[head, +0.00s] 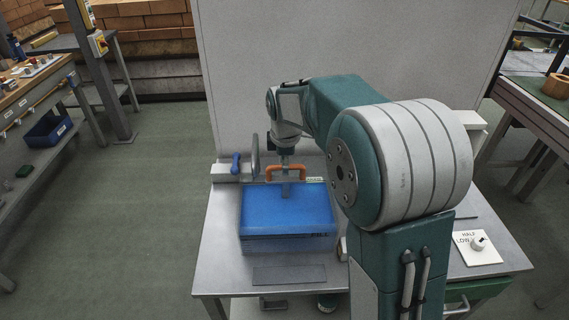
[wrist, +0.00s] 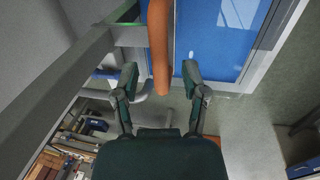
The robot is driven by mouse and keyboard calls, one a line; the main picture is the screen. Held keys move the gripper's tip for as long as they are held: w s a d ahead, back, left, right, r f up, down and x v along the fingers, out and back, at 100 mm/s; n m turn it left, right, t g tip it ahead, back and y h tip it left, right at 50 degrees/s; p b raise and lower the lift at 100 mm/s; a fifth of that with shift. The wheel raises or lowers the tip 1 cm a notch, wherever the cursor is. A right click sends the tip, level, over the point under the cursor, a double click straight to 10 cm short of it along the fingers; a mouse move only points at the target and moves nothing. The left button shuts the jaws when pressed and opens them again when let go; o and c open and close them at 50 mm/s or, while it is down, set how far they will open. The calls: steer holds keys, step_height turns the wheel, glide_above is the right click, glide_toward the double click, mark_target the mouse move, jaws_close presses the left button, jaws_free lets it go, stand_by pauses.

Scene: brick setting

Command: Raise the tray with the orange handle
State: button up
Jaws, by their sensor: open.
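The blue tray (head: 288,212) sits on the steel table, with lettering on its front edge. The orange handle (head: 301,170) stands at the tray's back edge. My gripper (head: 286,162) is over the handle, pointing down. In the wrist view the handle (wrist: 158,40) runs between the two fingers of my gripper (wrist: 160,72), with a gap to each finger. The fingers are open and do not visibly touch the handle. The blue tray surface (wrist: 212,40) shows beyond the fingers. My arm hides part of the table to the right of the tray.
A blue lever (head: 236,163) on a white block and a grey upright stand left of the handle. A pale panel (head: 270,60) rises behind the table (head: 215,255). A white plate with a knob (head: 478,243), marked "HALF" and "LOW", lies at right. A dark flat plate (head: 289,274) lies in front.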

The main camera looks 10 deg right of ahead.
steer(key=shift+d+f, duration=0.25)
steer(key=shift+f, duration=0.15)
steer(key=shift+a, duration=0.2)
jaws_close()
steer(key=shift+r, duration=0.1)
step_height(320, 180, up, 12)
steer(key=shift+f, duration=0.25)
steer(key=shift+w, duration=0.1)
jaws_free()
steer(key=shift+r, duration=0.1)
